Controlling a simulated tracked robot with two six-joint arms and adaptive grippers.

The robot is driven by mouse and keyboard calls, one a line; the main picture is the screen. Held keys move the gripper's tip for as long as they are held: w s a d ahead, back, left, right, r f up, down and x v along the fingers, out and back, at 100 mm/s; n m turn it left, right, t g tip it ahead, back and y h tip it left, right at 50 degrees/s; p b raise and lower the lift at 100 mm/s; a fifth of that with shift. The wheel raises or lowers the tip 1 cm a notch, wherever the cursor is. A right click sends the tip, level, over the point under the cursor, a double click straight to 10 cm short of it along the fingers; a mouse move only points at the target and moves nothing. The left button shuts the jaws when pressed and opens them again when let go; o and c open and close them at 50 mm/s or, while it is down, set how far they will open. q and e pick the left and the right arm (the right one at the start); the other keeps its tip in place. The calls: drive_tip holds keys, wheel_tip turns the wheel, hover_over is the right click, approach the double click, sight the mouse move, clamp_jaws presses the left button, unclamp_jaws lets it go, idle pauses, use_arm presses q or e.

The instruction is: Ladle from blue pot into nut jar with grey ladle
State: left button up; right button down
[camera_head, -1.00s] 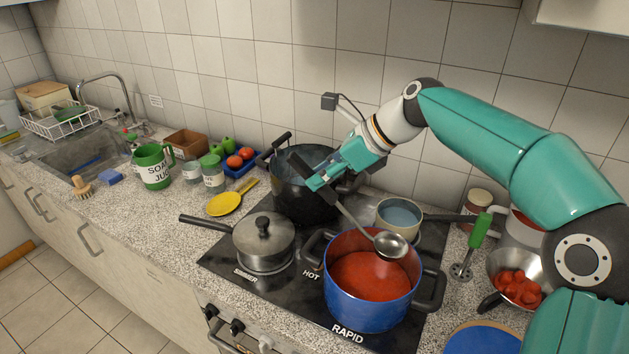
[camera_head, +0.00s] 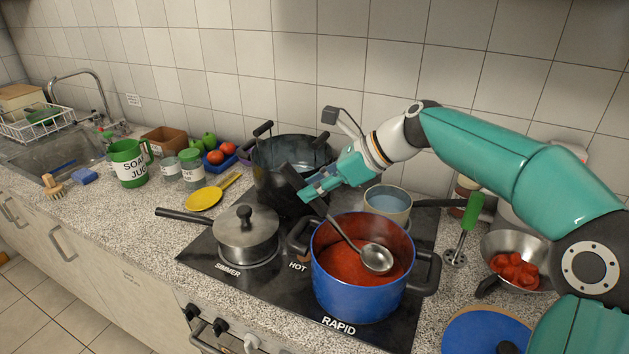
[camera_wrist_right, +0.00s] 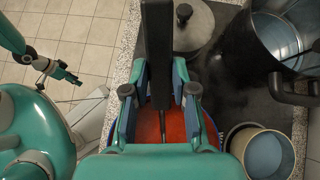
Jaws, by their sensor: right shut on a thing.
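The blue pot (camera_head: 360,300) stands on the front right burner, marked RAPID, and holds a red, steaming liquid. My right gripper (camera_head: 318,192) is shut on the grey ladle (camera_head: 376,259) by its handle, above the pot's back left rim. The ladle's bowl is inside the pot, low over or at the red surface; I cannot tell whether it touches. In the right wrist view the dark handle (camera_wrist_right: 158,50) stands between the fingers. Two small jars, one plain (camera_head: 171,170) and one green-lidded (camera_head: 191,167), stand by the jug; I cannot read "nut" on either. My left gripper (camera_wrist_right: 60,72) shows small in the wrist view.
A lidded saucepan (camera_head: 246,238), a large dark pot (camera_head: 282,160) and a small pan of bluish liquid (camera_head: 388,201) crowd the hob. A yellow spoon (camera_head: 204,199) lies left of it.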

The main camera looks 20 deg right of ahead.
sight(291, 168)
drive_tip(key=shift+f+b, duration=1.4)
drive_tip(key=shift+f, duration=1.4)
drive_tip(key=shift+r, duration=0.15)
drive_tip(key=shift+g+h, duration=0.4)
drive_tip(key=shift+h, duration=0.2)
drive_tip(key=r+p, duration=0.2)
drive_tip(key=p, duration=0.2)
drive_tip(key=w+a+r+p, duration=0.1)
drive_tip(key=r+p, duration=0.2)
drive_tip(key=p, duration=0.2)
drive_tip(key=r+p, duration=0.3)
drive_tip(key=p, duration=0.1)
drive_tip(key=shift+w+a+p, duration=0.15)
drive_tip(key=shift+a+p, duration=0.2)
drive_tip(key=shift+p, duration=0.05)
drive_tip(key=shift+w+r, duration=0.1)
drive_tip(key=shift+r, duration=0.1)
drive_tip(key=shift+w+a+r, duration=0.1)
drive_tip(key=shift+a+r, duration=0.05)
drive_tip(key=shift+r, duration=0.35)
drive_tip(key=shift+w+a+r, duration=0.1)
drive_tip(key=shift+r, duration=0.35)
drive_tip(key=shift+w+a+r+h, duration=0.1)
drive_tip(key=shift+a+r+h, duration=0.05)
drive_tip(key=shift+r, duration=0.45)
drive_tip(key=shift+w+a+r+h, duration=0.1)
drive_tip(key=shift+r+h, duration=0.05)
drive_tip(key=shift+r, duration=0.4)
